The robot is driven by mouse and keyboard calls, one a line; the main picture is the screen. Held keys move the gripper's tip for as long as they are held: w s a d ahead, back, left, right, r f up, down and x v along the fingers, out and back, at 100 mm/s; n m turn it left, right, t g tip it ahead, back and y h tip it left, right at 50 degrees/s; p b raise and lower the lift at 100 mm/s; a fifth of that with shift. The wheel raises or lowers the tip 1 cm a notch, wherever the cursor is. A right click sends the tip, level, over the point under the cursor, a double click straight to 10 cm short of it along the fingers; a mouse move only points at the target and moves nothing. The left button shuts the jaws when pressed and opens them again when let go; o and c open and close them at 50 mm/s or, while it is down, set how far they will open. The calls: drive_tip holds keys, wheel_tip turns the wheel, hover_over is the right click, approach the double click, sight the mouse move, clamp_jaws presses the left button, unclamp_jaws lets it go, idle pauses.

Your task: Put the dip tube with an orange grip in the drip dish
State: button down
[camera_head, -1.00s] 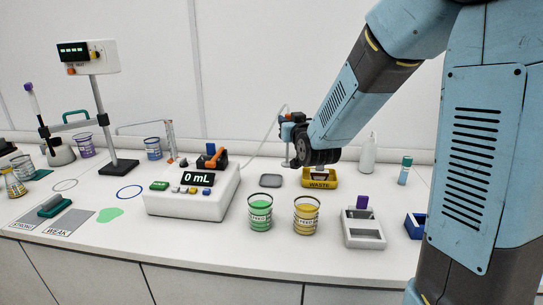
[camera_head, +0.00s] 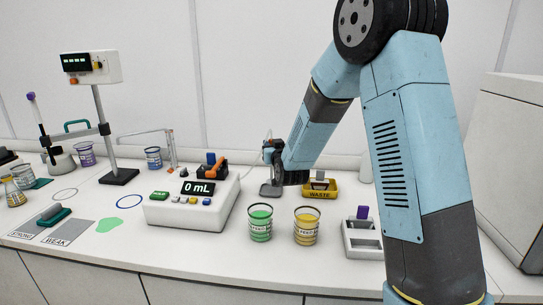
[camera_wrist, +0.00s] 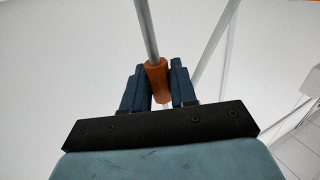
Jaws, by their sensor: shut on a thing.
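The dip tube has an orange grip (camera_wrist: 157,82), which sits between the two fingers of my gripper (camera_wrist: 158,73) in the wrist view. Its pale shaft runs up and out of that view. In the head view my gripper (camera_head: 269,153) is shut on the tube, above the small grey drip dish (camera_head: 264,193). The tube's lower part is thin there, and I cannot tell whether its tip touches the dish. The dish lies on the bench, left of the yellow waste tray.
The yellow waste tray (camera_head: 319,195) is just right of the dish. A green beaker (camera_head: 260,226) and a yellow beaker (camera_head: 306,228) stand in front. The white 0 mL device (camera_head: 187,211) is to the left. A grey-white rack (camera_head: 361,241) stands at right.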

drive_tip(key=shift+w+a+f, duration=0.1)
drive_tip(key=shift+w+f, duration=0.05)
drive_tip(key=shift+f, duration=1.75)
drive_tip(key=c, duration=0.9)
unclamp_jaws()
drive_tip(key=s+d, duration=0.2)
drive_tip(key=s, duration=0.9)
drive_tip(key=shift+s+d, duration=0.2)
drive_tip(key=shift+s, duration=0.2)
